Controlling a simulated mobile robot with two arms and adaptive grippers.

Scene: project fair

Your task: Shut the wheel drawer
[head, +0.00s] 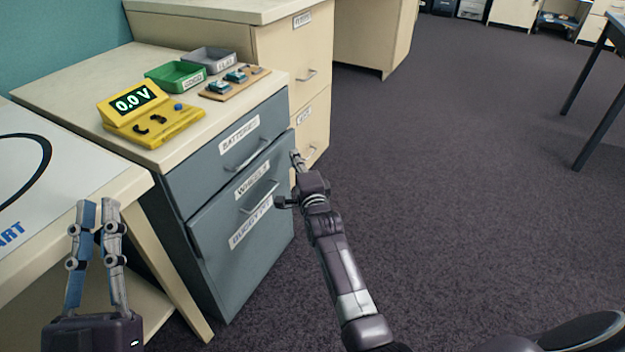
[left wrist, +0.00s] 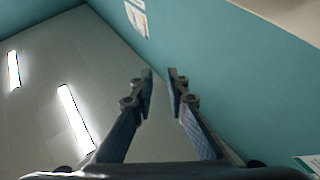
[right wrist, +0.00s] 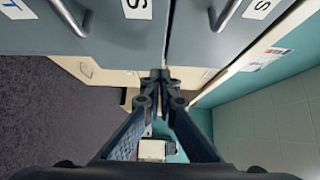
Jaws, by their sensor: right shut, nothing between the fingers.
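The wheel drawer (head: 215,222) is in the blue-grey cabinet, under the batteries drawer (head: 205,170). Its front stands slightly proud of the drawer above. Its label and bar handle (head: 260,198) show. My right gripper (head: 296,157) is shut and empty, beside the right edge of the drawer fronts. In the right wrist view its tips (right wrist: 160,75) are near the seam between the wheel drawer (right wrist: 110,38) and the batteries drawer (right wrist: 200,42); contact cannot be told. My left gripper (head: 98,207) points up, empty, fingers slightly apart, beside the white-topped table.
A yellow meter (head: 150,113), green bin (head: 176,76), grey bin (head: 209,60) and wooden board (head: 234,83) sit on the cabinet top. The white-topped table (head: 95,170) is at left. A beige cabinet (head: 285,60) stands behind. Carpet (head: 430,180) at right is clear.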

